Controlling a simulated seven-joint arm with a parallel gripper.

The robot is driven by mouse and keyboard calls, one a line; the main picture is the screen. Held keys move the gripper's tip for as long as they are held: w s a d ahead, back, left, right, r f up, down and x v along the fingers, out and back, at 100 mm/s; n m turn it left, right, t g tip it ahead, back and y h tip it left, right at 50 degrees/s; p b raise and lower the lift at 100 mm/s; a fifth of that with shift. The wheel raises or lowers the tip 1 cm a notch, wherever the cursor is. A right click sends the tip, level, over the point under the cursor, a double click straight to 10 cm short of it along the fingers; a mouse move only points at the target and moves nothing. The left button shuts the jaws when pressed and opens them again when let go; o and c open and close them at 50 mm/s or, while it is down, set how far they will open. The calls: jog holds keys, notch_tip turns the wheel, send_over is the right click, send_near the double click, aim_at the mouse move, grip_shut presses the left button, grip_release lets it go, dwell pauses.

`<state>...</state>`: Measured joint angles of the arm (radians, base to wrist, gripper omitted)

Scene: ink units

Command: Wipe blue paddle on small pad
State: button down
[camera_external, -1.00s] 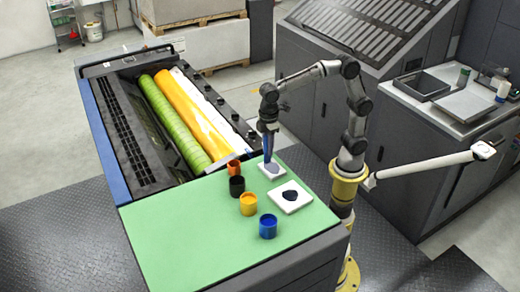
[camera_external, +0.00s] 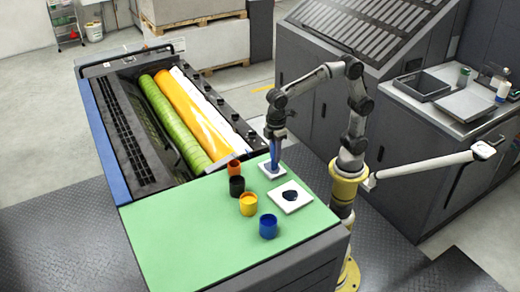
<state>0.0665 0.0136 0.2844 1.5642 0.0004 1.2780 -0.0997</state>
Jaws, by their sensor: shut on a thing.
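My gripper (camera_external: 275,134) is shut on the blue paddle (camera_external: 275,154), which hangs down from it, close to upright. The paddle's lower end is over the small pad (camera_external: 264,173), a white square at the back right of the green table top. It looks to be at or just above the pad's surface; contact is too small to tell. The paddle hides part of the pad and of the dark patch on it.
A larger white pad (camera_external: 302,204) with a dark patch lies in front. The green table top (camera_external: 190,230) is clear at the left. Rollers lie behind.

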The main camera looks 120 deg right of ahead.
jog(key=shift+a+f, duration=0.1)
jog(key=shift+a, duration=0.8)
jog(key=shift+r, duration=3)
